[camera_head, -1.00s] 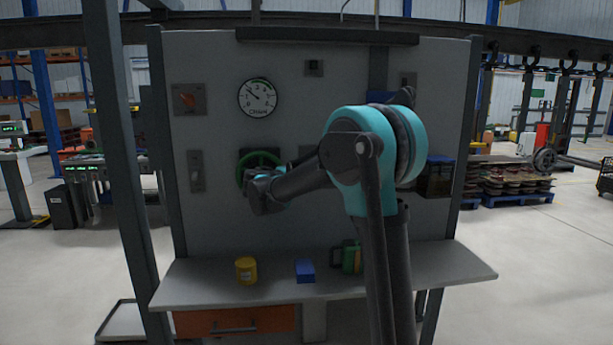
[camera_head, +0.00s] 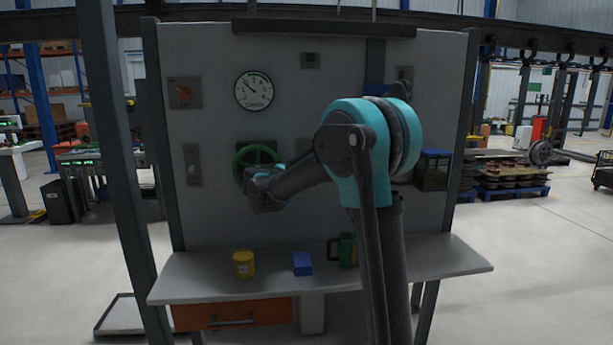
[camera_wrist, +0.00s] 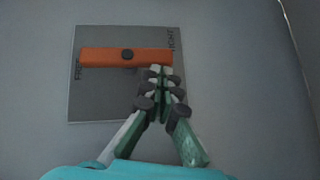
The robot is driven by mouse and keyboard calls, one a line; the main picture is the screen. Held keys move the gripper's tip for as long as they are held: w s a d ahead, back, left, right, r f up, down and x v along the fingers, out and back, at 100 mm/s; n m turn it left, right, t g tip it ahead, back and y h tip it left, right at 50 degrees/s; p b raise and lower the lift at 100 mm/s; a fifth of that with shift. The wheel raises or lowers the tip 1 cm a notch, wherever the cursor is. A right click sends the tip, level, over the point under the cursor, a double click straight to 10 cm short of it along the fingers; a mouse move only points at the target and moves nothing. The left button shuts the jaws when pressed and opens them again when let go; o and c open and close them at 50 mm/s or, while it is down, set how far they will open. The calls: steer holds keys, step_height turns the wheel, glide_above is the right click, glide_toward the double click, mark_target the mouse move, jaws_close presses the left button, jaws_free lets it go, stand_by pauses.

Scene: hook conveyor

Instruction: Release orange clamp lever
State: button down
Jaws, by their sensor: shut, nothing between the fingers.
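The orange clamp lever (camera_wrist: 127,56) is a bar on a dark pivot, mounted on a grey square plate (camera_wrist: 95,105). The plate has "FREE" lettered at the left and "TIGHT" at the right in the wrist view. My gripper (camera_wrist: 160,72) is shut and empty. Its fingertips are just below the lever's right half in that view; I cannot tell whether they touch it. In the head view the lever (camera_head: 183,92) is at the panel's upper left. The end of my arm is lower, before a green handwheel (camera_head: 254,152); the fingers are not clear there.
A round gauge (camera_head: 254,91) is right of the lever. A switch plate (camera_head: 193,165) is below it. A yellow can (camera_head: 244,264), a blue block (camera_head: 302,264) and a green mug (camera_head: 347,250) stand on the shelf (camera_head: 200,285). A dark post (camera_head: 118,150) stands at the left.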

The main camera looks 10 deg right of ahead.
steer(key=v, duration=1.2)
steer(key=shift+f, duration=0.1)
steer(key=s+d+f+m+g+y, duration=0.4)
steer(key=s+d+f+g+y, duration=0.15)
steer(key=s+d+f, duration=1.2)
steer(key=s+a+f+m+g+y, duration=0.1)
steer(key=s+a+f+y, duration=0.1)
steer(key=s+f, duration=0.5)
steer(key=s+a+f+m+g+y, duration=0.1)
steer(key=s+a+f+m+y, duration=0.1)
steer(key=s+f, duration=0.6)
steer(key=shift+s+y, duration=0.45)
steer(key=shift+y, duration=0.4)
